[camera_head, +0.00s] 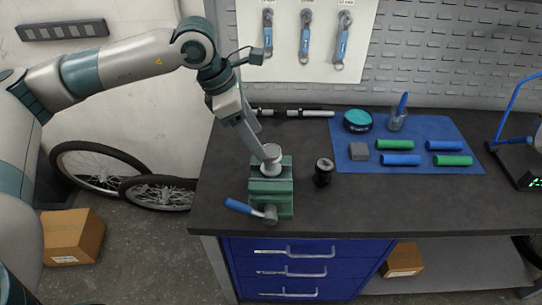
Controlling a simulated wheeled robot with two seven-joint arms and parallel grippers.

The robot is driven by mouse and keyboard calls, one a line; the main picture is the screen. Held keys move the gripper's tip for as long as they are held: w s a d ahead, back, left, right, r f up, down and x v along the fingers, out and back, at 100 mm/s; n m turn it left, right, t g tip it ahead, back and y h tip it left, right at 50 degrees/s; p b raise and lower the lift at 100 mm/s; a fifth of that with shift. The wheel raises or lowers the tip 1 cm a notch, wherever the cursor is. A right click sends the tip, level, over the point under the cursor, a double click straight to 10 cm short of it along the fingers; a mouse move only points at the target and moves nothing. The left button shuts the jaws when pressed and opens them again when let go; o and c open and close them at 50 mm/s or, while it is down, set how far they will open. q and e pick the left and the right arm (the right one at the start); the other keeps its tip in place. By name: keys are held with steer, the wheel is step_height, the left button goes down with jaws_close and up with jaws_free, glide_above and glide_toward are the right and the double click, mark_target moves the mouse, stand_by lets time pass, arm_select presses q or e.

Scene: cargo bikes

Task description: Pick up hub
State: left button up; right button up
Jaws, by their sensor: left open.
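A black cylindrical part that looks like the hub (323,173) stands upright on the dark workbench, just right of the green vise (284,187). The vise has a blue-handled lever at its front. A pale grey round piece (272,151) shows at the top of the vise; I cannot tell whether it is part of it. My left gripper (263,144) reaches down from the upper left and is open. Its fingertips are at the top of the vise, left of and apart from the black part. A finger partly hides the vise top. My right gripper is not in view.
A blue mat (350,138) on the bench holds green and blue grips, a grey block, a teal-topped tin (357,121) and a cup. A black rod (290,113) lies at the back. Wrenches hang on the wall. A black stand (520,160) is at the right.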

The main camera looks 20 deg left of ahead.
mark_target(268, 151)
arm_select(q)
steer(key=shift+p+x, duration=0.5)
steer(key=shift+x, duration=1.5)
steer(key=shift+w+d+f+p, duration=0.2)
steer(key=shift+f+p, duration=0.2)
steer(key=shift+p, duration=0.3)
steer(key=p+x, duration=0.2)
steer(key=x, duration=0.1)
steer(key=shift+w+d+f, duration=0.15)
steer(key=shift+f, duration=0.4)
steer(key=shift+r, duration=0.1)
steer(key=c, duration=1.4)
steer(key=shift+o, duration=0.2)
steer(key=shift+w, duration=0.1)
